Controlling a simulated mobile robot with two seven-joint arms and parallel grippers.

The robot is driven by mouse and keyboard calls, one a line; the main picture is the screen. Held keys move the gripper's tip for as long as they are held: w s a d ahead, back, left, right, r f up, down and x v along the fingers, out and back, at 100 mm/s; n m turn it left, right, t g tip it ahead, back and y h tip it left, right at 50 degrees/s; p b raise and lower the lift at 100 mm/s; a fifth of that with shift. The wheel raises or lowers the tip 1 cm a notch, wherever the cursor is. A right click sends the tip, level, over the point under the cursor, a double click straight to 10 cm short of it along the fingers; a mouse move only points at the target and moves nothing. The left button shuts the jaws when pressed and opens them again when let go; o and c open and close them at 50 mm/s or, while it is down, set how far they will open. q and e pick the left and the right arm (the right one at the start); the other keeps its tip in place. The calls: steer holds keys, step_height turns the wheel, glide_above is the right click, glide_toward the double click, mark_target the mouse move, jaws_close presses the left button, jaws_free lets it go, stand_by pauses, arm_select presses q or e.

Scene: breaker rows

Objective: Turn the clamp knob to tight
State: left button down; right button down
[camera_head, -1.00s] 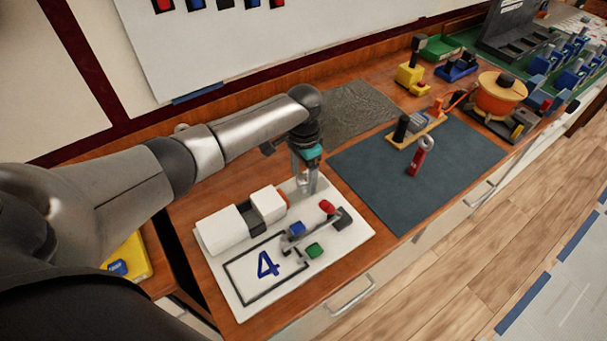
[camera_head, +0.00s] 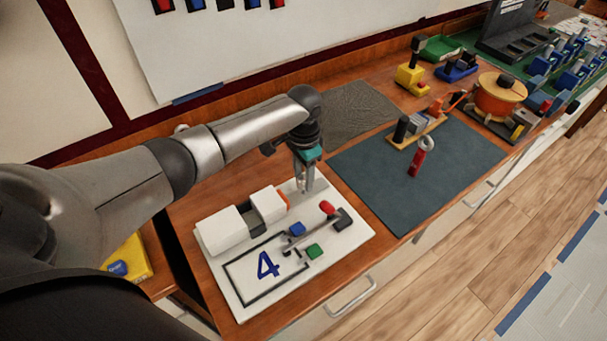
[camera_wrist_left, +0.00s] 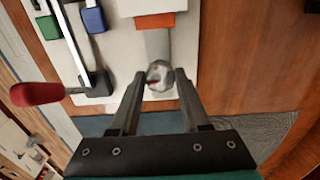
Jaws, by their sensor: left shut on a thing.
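The clamp stands on a white board (camera_head: 345,255) marked with a blue 4. It has white blocks (camera_head: 222,230) and an orange part (camera_head: 283,197), which also shows at the top of the left wrist view (camera_wrist_left: 155,20). A grey rod (camera_wrist_left: 157,48) runs from the orange part to a metallic knob (camera_wrist_left: 157,84). My left gripper (camera_head: 308,188) points down at this end of the clamp. In the left wrist view its two dark fingers (camera_wrist_left: 160,76) are shut on the knob, one on each side. Its pointer or marking cannot be made out. My right gripper is not in view.
A red-handled lever (camera_head: 327,206) with blue (camera_head: 297,228) and green (camera_head: 315,250) blocks sits beside the clamp. A dark mat (camera_head: 450,165) to the right holds a red-handled tool (camera_head: 417,160) and a wooden fixture (camera_head: 415,130). Bare wood lies behind the board.

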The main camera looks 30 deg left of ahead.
arm_select(q)
steer(key=shift+r, duration=0.1)
steer(key=shift+m+p, duration=0.7)
steer(key=shift+m, duration=0.4)
steer(key=m+p, duration=0.1)
steer(key=m, duration=0.1)
steer(key=shift+m, duration=0.4)
steer(key=m, duration=0.2)
steer(key=shift+m+p, duration=0.3)
steer(key=m, duration=0.3)
steer(key=shift+m, duration=0.3)
steer(key=m, duration=0.3)
steer(key=shift+w+m, duration=0.1)
steer(key=shift+m, duration=0.2)
steer(key=m, duration=0.3)
steer(key=shift+d+m, duration=0.1)
steer(key=shift+m, duration=0.3)
steer(key=m+b, duration=0.1)
steer(key=m, duration=0.5)
steer(key=shift+m, duration=0.4)
